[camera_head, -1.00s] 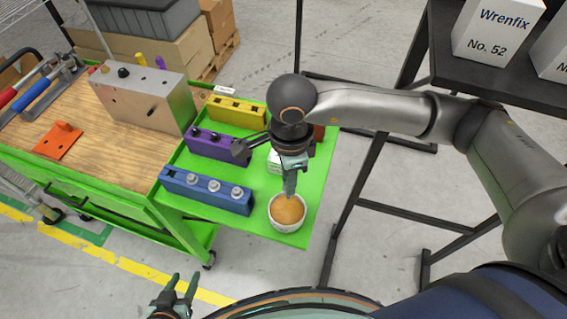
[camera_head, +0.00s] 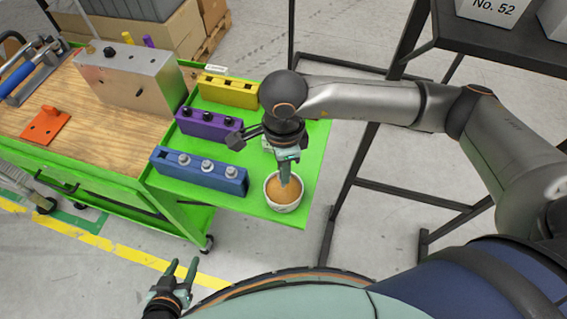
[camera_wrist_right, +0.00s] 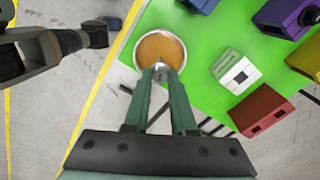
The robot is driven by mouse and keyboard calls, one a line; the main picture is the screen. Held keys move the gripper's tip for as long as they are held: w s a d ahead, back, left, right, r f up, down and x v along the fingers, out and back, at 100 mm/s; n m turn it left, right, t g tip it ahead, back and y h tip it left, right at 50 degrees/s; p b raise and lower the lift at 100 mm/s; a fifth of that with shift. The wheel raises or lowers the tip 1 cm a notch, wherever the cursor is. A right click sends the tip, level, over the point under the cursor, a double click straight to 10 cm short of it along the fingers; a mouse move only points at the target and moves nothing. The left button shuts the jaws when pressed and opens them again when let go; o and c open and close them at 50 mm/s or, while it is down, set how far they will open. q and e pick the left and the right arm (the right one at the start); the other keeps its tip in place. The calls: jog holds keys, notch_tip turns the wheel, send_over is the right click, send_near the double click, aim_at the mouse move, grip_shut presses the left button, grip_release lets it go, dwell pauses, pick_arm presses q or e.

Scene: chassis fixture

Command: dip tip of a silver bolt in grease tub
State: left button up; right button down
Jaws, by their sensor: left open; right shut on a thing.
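The grease tub (camera_head: 284,207) is a small white round cup of tan grease on the green tray's front right corner. My right gripper (camera_head: 286,181) points down over the tub, fingertips at its rim. In the right wrist view, the right gripper (camera_wrist_right: 160,76) is shut on a silver bolt (camera_wrist_right: 160,68), whose visible end shows between the fingertips against the tub (camera_wrist_right: 143,52). The bolt's lower end is hidden, so I cannot tell whether it touches the grease. My left gripper (camera_head: 182,270) is open and empty, low in the head view, away from the tray.
A blue block (camera_head: 200,174) holds silver bolts and has an empty hole at its left end. Purple (camera_head: 209,131) and yellow (camera_head: 229,91) blocks stand behind it. A red block (camera_wrist_right: 262,110) and a white-grey block (camera_wrist_right: 238,72) are near the tub. A metal chassis block (camera_head: 130,73) stands on the wooden bench.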

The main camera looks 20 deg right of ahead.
dwell(0.3)
jog(key=shift+f+b, duration=1.7)
jog(key=shift+b, duration=0.3)
jog(key=shift+r, duration=0.1)
jog(key=shift+r+p, duration=1.55)
jog(key=shift+r, duration=1.7)
